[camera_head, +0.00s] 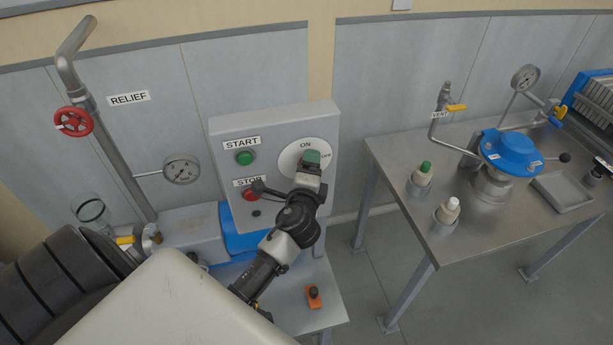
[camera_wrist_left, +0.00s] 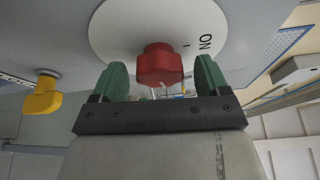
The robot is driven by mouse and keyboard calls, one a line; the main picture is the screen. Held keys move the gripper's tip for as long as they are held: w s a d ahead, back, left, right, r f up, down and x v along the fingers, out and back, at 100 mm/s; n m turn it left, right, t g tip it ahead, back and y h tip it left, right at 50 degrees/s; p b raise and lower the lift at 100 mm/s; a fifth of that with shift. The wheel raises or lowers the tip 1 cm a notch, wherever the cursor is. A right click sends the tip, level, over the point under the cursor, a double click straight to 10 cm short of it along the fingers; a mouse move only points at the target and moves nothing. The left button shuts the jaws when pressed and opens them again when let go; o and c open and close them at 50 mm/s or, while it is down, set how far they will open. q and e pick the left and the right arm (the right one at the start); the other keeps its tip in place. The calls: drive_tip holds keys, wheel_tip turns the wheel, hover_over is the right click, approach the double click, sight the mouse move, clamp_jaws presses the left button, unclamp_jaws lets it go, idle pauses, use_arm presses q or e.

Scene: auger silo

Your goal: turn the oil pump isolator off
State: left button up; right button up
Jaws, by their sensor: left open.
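The isolator is a red knob (camera_wrist_left: 160,65) on a white round plate (camera_wrist_left: 205,22), seen in the left wrist view. The plate (camera_head: 291,158) also shows in the head view, marked ON at its top and OFF at its right, on a grey panel box (camera_head: 224,128). My left gripper (camera_head: 311,160) is at the plate and hides the knob in the head view. In the wrist view its green fingertips (camera_wrist_left: 160,78) are open, one on each side of the knob, with a visible gap on both sides. The knob's exact pointing is unclear. My right gripper is not in view.
A green START button (camera_head: 245,158) and red STOP button (camera_head: 250,195) sit left of the plate. A red relief wheel (camera_head: 74,121) and a gauge (camera_head: 182,169) are further left. A metal table (camera_head: 400,165) with a blue-lidded vessel (camera_head: 511,152) stands right. Floor shows between.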

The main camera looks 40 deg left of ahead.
use_arm(q)
drive_tip(key=b+v, duration=0.3)
drive_tip(key=v, duration=0.7)
drive_tip(key=shift+s+d, duration=0.1)
drive_tip(key=s+d+f+n+g+h+b, duration=0.1)
drive_tip(key=s+d+f+g+h, duration=0.1)
drive_tip(key=f, duration=1)
drive_tip(key=s+d+f+n+g+h+b, duration=0.1)
drive_tip(key=s+f+g+h+b, duration=0.15)
drive_tip(key=f, duration=1.05)
drive_tip(key=s+d+f+n+g+h+b, duration=0.1)
drive_tip(key=d+f+g+h, duration=0.1)
drive_tip(key=f, duration=1)
drive_tip(key=s+f+n+g+b, duration=0.2)
drive_tip(key=s+f+n+g, duration=0.2)
drive_tip(key=s+f, duration=0.8)
drive_tip(key=s+a+f+n+g+h+b, duration=0.1)
drive_tip(key=s+f+n+g, duration=0.3)
drive_tip(key=s+f, duration=0.8)
drive_tip(key=s+n, duration=0.1)
drive_tip(key=s, duration=0.4)
drive_tip(key=shift+s+b, duration=0.3)
drive_tip(key=shift+b, duration=0.05)
